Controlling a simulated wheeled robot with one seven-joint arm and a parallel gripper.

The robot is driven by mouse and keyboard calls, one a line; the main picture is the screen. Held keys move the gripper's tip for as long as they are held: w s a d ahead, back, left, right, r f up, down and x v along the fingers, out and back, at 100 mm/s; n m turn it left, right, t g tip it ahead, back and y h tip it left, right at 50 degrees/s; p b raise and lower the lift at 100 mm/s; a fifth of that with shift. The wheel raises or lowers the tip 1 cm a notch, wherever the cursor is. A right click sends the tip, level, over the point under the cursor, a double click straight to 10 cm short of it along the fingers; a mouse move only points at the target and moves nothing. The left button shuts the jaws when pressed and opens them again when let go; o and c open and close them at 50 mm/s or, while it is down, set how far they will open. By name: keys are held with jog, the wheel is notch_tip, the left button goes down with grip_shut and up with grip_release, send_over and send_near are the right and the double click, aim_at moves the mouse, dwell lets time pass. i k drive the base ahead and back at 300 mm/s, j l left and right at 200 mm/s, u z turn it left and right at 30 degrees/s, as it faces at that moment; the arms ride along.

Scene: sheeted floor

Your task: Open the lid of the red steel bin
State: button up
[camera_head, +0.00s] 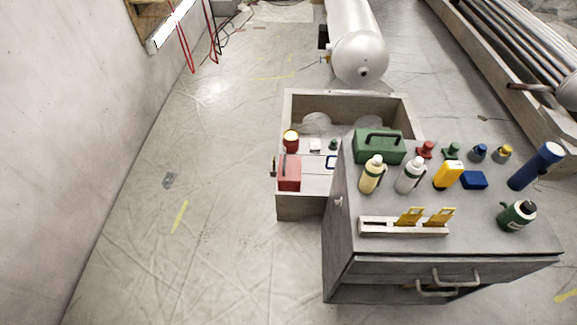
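A small red box (289,173) stands at the front left of a low wooden tray-like bench (298,206). Its top looks closed, with a dark strip like a handle at its upper left. Behind it stands a red cylinder (291,146) with a bright yellowish round top. Both are small in the picture, and I cannot tell for sure which is the red steel bin. My gripper is not in view.
A grey drawer cabinet (455,242) stands front right, carrying a green toolbox (378,149), bottles and several small items. A white tank (360,55) lies behind the bench. Pipes on a rack (520,50) are far right.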

aim_at(290, 168)
jog(key=i+j, duration=0.25)
jog(key=j, duration=0.15)
jog(key=i+j, duration=0.25)
jog(key=j, duration=0.2)
jog(key=i+j, duration=0.25)
jog(key=j, duration=0.15)
